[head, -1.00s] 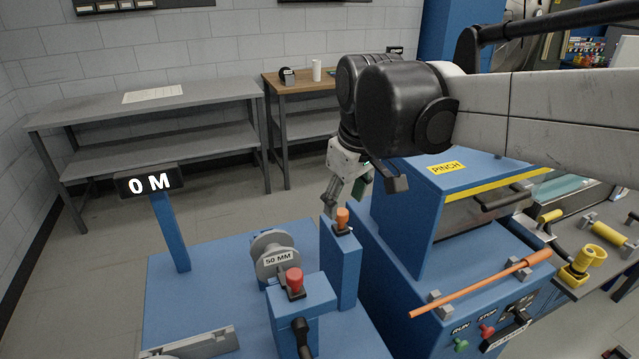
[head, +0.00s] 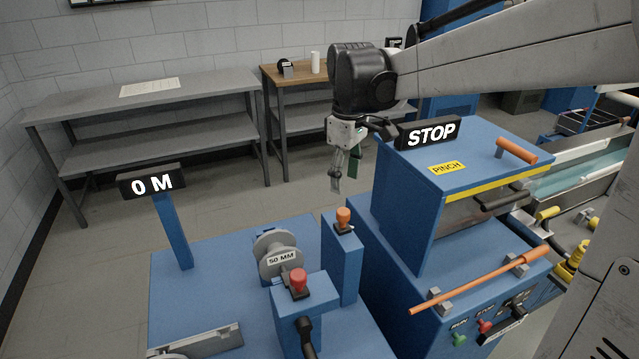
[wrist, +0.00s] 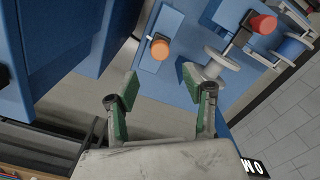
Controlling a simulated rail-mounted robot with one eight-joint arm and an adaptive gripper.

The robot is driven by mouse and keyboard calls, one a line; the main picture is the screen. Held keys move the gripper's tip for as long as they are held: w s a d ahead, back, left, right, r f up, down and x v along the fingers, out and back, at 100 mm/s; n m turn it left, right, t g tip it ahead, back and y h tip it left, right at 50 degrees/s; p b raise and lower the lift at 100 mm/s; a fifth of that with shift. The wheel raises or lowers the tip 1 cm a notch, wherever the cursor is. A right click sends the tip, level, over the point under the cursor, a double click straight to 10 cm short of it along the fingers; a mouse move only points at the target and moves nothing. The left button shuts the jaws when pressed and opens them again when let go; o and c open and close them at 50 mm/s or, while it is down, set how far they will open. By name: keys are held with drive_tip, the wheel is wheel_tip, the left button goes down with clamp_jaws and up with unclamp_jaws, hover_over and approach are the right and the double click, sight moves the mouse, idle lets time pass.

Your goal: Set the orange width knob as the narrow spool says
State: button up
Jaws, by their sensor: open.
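The orange knob (head: 343,217) stands on top of a narrow blue post (head: 342,262). In the wrist view the orange knob (wrist: 159,48) lies beyond the fingertips, a little above and between them. A grey spool (head: 276,255) labelled "50 MM" stands on the blue bench left of the post; I cannot tell whether it is the narrow one. My gripper (head: 345,184) points down above the knob, apart from it. In the wrist view my gripper (wrist: 163,92) is open and empty, with green pads on its fingers.
A red knob (head: 298,281) sits on a blue box in front of the spool. A blue machine marked "PINCH" (head: 446,168) with a "STOP" sign (head: 431,132) stands close right. A "0 M" display (head: 151,183) stands left. An orange-handled rod (head: 470,287) lies across the machine's front.

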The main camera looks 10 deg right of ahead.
sight(343, 211)
wheel_tip(343, 211, down, 10)
idle(0.5)
clamp_jaws()
